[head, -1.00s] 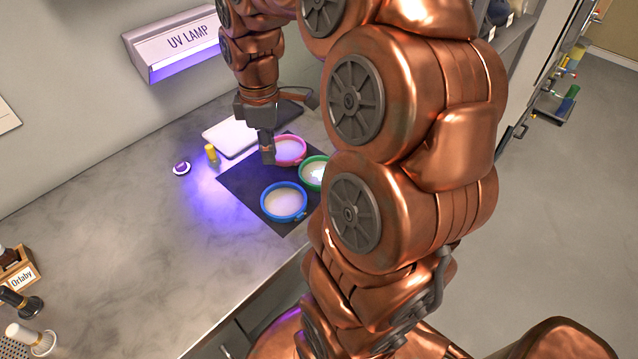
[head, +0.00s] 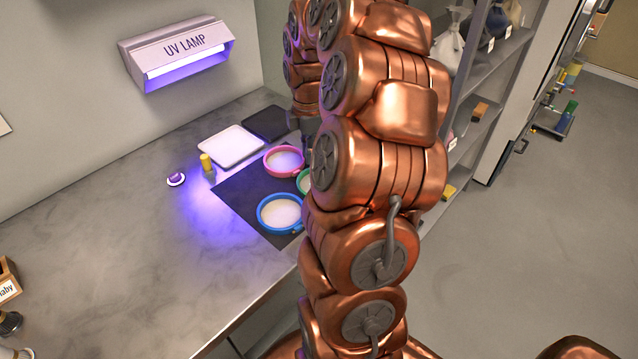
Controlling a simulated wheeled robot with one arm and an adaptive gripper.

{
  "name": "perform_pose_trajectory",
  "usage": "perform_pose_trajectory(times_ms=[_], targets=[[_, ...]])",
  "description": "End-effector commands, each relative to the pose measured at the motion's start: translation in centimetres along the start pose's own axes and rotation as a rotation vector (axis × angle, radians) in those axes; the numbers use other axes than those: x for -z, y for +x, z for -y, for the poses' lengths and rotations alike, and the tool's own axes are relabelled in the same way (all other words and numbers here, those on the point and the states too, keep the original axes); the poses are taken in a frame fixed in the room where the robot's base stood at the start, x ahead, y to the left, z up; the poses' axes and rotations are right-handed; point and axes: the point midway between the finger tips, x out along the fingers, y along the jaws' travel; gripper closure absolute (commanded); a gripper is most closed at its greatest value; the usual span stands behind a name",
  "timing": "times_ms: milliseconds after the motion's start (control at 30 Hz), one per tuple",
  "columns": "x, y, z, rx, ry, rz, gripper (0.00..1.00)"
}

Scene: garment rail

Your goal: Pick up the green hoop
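The green hoop (head: 299,181) lies on the dark mat (head: 238,193) on the counter. Only a sliver of its left side shows; my arm hides the rest. The pink hoop (head: 267,167) lies behind it and the blue hoop (head: 261,222) in front, both with pale insides. A grey part of my gripper (head: 307,128) shows beyond the pink hoop's right side. Its fingertips are hidden behind my arm, so I cannot tell whether it is open or touches the green hoop.
A UV lamp (head: 180,55) on the wall lights the counter purple. A white tray (head: 232,146), a dark tablet-like slab (head: 268,122), a yellow-capped bottle (head: 207,165) and a small round item (head: 176,179) stand behind or left of the mat. Shelves (head: 490,75) rise at right.

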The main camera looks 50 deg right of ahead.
Motion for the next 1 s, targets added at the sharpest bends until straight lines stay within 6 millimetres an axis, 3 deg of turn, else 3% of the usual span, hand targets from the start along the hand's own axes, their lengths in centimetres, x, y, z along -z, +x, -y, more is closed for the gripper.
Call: perform_pose_trajectory(times_ms=[400, 600, 767, 1000], targets=[[0.0, 4.5, 0.2, 0.004, 0.001, -0.001, 0.84], [0.0, 4.6, 0.2, 0.002, 0.001, -0.001, 0.84], [0.0, 4.6, 0.2, 0.002, 0.001, -0.001, 1.00], [0.0, 4.6, 0.2, 0.002, 0.001, -0.001, 1.00]])
